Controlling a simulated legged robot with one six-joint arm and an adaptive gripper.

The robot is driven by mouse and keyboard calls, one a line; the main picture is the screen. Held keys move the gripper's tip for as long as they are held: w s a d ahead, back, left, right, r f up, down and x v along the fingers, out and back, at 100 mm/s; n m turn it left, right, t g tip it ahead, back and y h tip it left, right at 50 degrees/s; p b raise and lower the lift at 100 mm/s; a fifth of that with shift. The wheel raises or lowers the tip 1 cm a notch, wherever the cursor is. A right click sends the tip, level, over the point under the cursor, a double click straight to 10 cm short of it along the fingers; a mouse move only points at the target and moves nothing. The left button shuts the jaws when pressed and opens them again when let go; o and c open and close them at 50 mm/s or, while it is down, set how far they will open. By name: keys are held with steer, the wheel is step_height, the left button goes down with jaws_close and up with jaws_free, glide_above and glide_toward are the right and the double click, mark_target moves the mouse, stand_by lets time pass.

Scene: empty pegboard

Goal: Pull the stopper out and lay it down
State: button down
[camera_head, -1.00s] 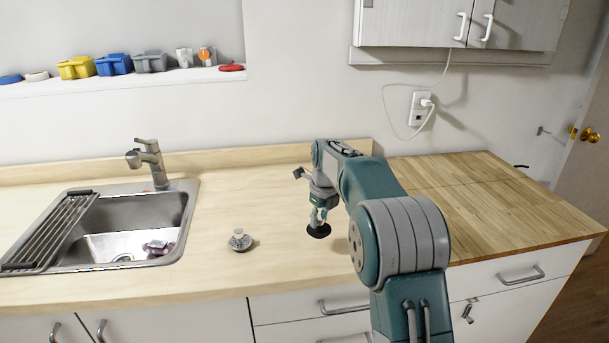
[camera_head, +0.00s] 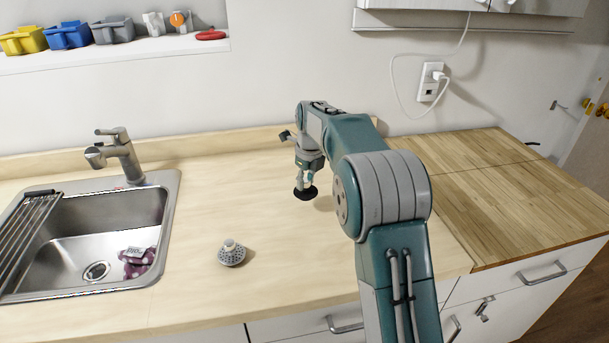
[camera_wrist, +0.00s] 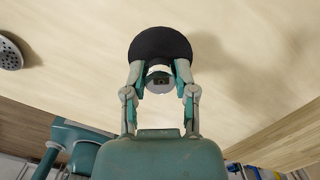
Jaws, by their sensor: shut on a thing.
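The stopper is a round black disc (camera_head: 305,193) over the middle of the counter, to the right of the sink. My gripper (camera_head: 307,181) points down and is shut on the stopper's upper part. In the wrist view the black disc (camera_wrist: 160,46) sits just beyond my fingertips (camera_wrist: 160,72), with a pale round part between them. A soft shadow lies to its right on the counter. I cannot tell whether the disc touches the counter. The sink's drain (camera_head: 97,271) is uncovered.
A grey perforated strainer (camera_head: 231,255) lies on the counter between sink and gripper; its edge also shows in the wrist view (camera_wrist: 8,54). The sink (camera_head: 150,218) holds a purple patterned item (camera_head: 137,262). The tap (camera_head: 118,155) stands behind. The wooden counter (camera_head: 500,200) at right is clear.

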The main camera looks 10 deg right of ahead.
mark_target(307, 190)
steer(key=shift+d+f, duration=0.2)
steer(key=shift+f, duration=1.95)
steer(key=shift+a, duration=0.1)
steer(key=shift+c, duration=1.7)
jaws_free()
